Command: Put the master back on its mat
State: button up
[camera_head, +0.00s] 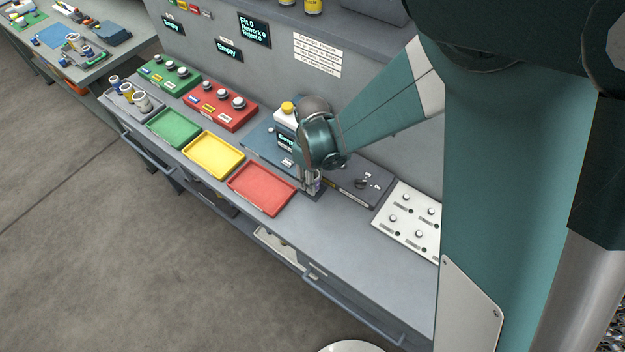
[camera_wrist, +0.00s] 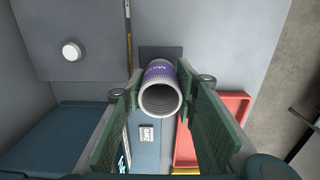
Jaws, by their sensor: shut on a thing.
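The master is a light grey cylinder with a purple label starting "Mas" (camera_wrist: 158,70), its round open end facing the wrist camera. My gripper (camera_wrist: 160,104) is shut on it, one finger on each side. In the head view, my gripper (camera_head: 312,177) points down over the bench, and only a small part of the master (camera_head: 316,183) shows beside the fingers. A small dark mat (camera_wrist: 160,51) shows just beyond the master in the wrist view, partly covered by it. The mat (camera_head: 313,194) also shows below the fingers. I cannot tell whether the master touches it.
A red tray (camera_head: 262,189) lies just left of the mat, with yellow (camera_head: 213,155) and green (camera_head: 173,128) trays farther left. A dark grey panel with a knob (camera_head: 358,183) is at right, then a white knob panel (camera_head: 408,219). A blue device with a display (camera_head: 285,140) stands behind.

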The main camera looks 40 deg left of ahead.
jog(key=shift+f, duration=0.25)
jog(key=shift+f, duration=0.2)
jog(key=o, duration=0.9)
jog(key=shift+r, duration=0.2)
jog(key=shift+r, duration=6)
